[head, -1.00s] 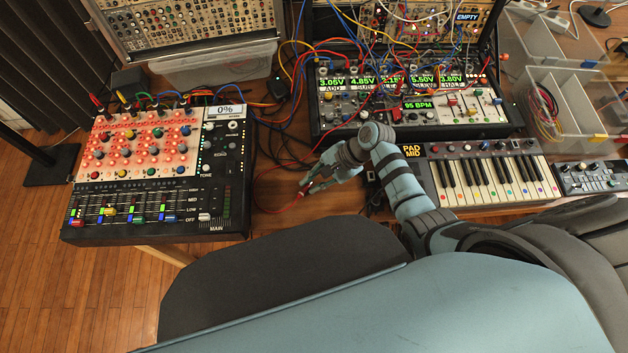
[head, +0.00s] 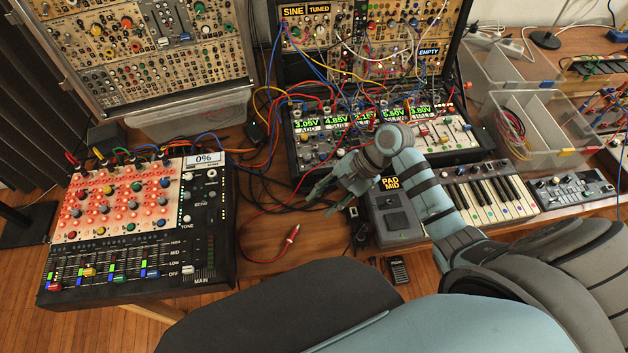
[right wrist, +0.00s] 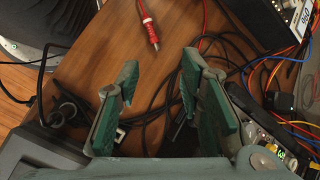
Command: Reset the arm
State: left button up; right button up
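My right arm (head: 425,190) comes in from the lower right and reaches over the keyboard's left end. My right gripper (head: 318,197) is above the table, left of the keyboard. The right wrist view shows its two green-padded fingers (right wrist: 158,78) spread apart with nothing between them. A red cable plug (head: 292,235) lies loose on the wooden table, below and left of the gripper, and apart from it. In the right wrist view this plug (right wrist: 150,28) lies beyond the fingertips. My left gripper is not in view.
A modular rack (head: 385,135) full of patch cables stands behind the arm. The keyboard (head: 495,197) sits to the right. Dark cables (head: 285,190) lie under the gripper. Some bare table shows around the red plug.

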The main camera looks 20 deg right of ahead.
jog(key=shift+r, duration=0.1)
jog(key=s+f+n+h, duration=0.1)
jog(key=s, duration=0.1)
jog(key=s+f+n, duration=0.2)
jog(key=shift+s+f+n+h, duration=0.3)
jog(key=shift+h, duration=0.1)
jog(key=s+n, duration=0.1)
jog(key=s, duration=0.1)
jog(key=s+f+n+h, duration=0.1)
jog(key=n, duration=0.1)
jog(key=s+d+n+t+h, duration=0.1)
jog(key=s, duration=0.1)
jog(key=shift+s+f, duration=0.2)
jog(key=shift+s, duration=0.15)
jog(key=s+d+r+n+t+h, duration=0.1)
jog(key=s+d+r+n+h, duration=0.25)
jog(key=s+n, duration=0.4)
notch_tip(320, 180, down, 19)
jog(key=s+d+m+g, duration=0.1)
jog(key=d, duration=0.1)
jog(key=s+f+g, duration=0.1)
jog(key=s+f, duration=1.2)
jog(key=s, duration=0.1)
jog(key=shift+s+d+f, duration=0.2)
jog(key=shift+s+d, duration=0.1)
jog(key=shift+d, duration=0.15)
